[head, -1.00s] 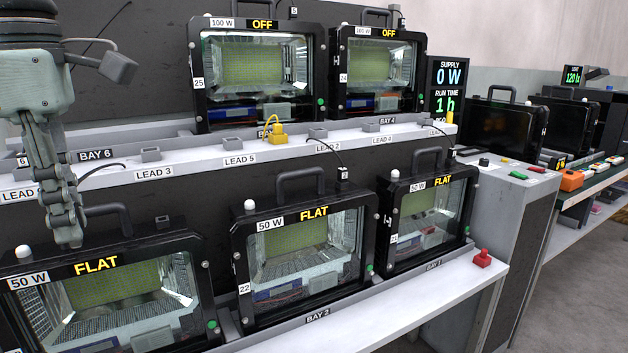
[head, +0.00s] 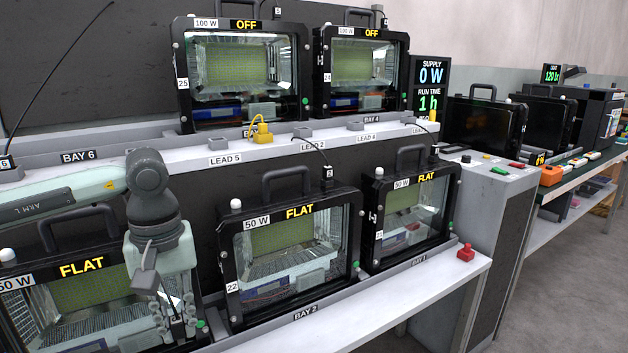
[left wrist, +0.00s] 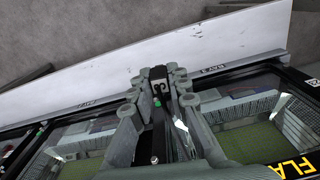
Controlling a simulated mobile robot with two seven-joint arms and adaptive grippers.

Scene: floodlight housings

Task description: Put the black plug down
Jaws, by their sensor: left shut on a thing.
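My left gripper (head: 172,332) hangs fingers-down at the lower left of the head view, in front of the right part of the left FLAT floodlight (head: 80,268). In the left wrist view my left gripper (left wrist: 160,82) is shut on a small black plug (left wrist: 158,73) between its fingertips. The plug appears over the strip where two floodlights meet, near the white bench edge (left wrist: 150,40). I cannot tell whether it touches anything below. In the head view the fingers mostly hide the plug. My right gripper is not in view.
The 50 W floodlight 22 (head: 290,240) stands close to the right of my left gripper. Above is the lead shelf (head: 240,150) with grey holders and a yellow plug (head: 262,133).

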